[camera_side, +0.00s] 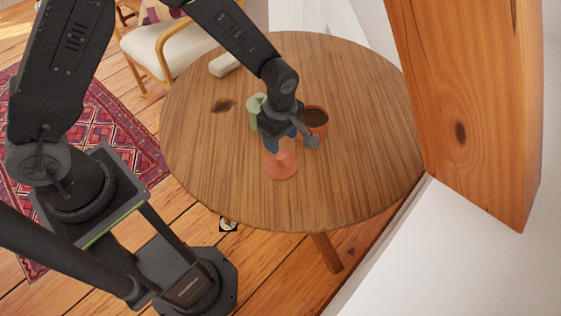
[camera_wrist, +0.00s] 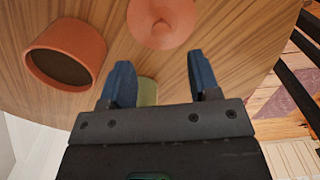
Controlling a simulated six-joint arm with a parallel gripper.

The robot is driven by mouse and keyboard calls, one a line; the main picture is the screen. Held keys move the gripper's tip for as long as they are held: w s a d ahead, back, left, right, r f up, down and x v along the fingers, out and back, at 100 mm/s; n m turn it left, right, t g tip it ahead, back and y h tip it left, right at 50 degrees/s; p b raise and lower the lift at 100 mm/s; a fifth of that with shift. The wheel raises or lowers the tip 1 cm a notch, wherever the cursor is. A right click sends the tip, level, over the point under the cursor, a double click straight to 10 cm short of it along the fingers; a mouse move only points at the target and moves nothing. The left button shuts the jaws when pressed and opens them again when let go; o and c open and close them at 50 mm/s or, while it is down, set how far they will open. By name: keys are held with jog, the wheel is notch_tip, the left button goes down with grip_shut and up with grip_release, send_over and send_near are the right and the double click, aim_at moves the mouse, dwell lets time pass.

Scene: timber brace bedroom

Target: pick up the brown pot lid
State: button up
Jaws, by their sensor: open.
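The brown pot lid (camera_side: 279,166) is a reddish-brown disc with a knob, lying on the round wooden table. In the wrist view the lid (camera_wrist: 163,20) is at the top, ahead of the fingertips and partly cut off by the frame edge. My gripper (camera_side: 284,143) hangs over the table just behind the lid, its blue fingers apart and empty. In the wrist view my gripper (camera_wrist: 159,60) has clear table between its tips. In the side view the fingers partly cover the lid's far side and knob; I cannot tell their exact height.
A white object (camera_side: 224,64) lies near the table's (camera_side: 360,180) far edge. A timber beam (camera_side: 470,100) rises at right.

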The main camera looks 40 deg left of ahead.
aim_at(280, 156)
notch_tip(280, 156, down, 8)
jog(key=shift+s+d+r, duration=0.1)
jog(key=shift+r, duration=0.05)
jog(key=c, duration=1)
jog(key=shift+r, duration=0.1)
